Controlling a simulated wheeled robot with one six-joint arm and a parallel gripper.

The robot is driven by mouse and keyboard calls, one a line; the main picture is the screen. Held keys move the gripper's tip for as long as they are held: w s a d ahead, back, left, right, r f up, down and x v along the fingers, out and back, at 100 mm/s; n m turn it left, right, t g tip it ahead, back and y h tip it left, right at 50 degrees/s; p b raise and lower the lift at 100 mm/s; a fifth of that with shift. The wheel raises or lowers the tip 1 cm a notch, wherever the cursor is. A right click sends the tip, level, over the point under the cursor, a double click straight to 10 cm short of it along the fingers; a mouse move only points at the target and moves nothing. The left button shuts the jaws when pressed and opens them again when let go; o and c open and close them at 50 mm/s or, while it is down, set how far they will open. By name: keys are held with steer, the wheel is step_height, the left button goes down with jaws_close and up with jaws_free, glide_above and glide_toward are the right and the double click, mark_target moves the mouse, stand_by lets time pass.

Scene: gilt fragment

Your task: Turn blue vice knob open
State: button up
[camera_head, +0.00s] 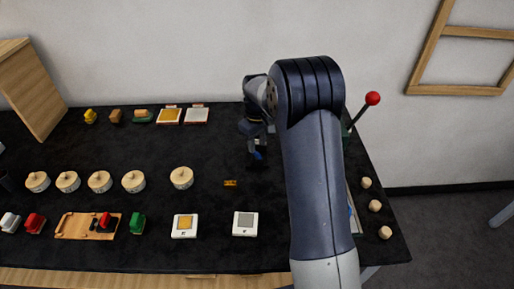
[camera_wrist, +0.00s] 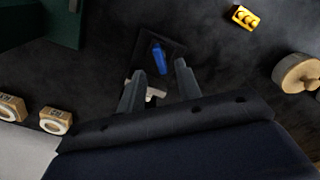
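The blue vice knob (camera_wrist: 158,59) shows in the wrist view as a small blue bar on a dark plate (camera_wrist: 172,50), just beyond my fingertips. In the head view the blue part (camera_head: 258,155) is small and partly hidden below my gripper (camera_head: 255,147). In the wrist view my gripper (camera_wrist: 160,70) has its two fingers apart, one to either side of the knob's near end. A small pale metallic piece (camera_wrist: 154,94) lies between the fingers. I cannot tell whether a finger touches the knob. Most of the vice is hidden.
A yellow brick (camera_head: 230,183) lies left of the gripper. Several round wooden pots (camera_head: 181,178) stand farther left. A red-balled lever (camera_head: 372,98) stands right of my arm. Small wooden pieces (camera_head: 375,206) sit at the right edge.

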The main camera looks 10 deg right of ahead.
mark_target(257, 153)
steer(key=shift+f, duration=1.75)
jaws_close()
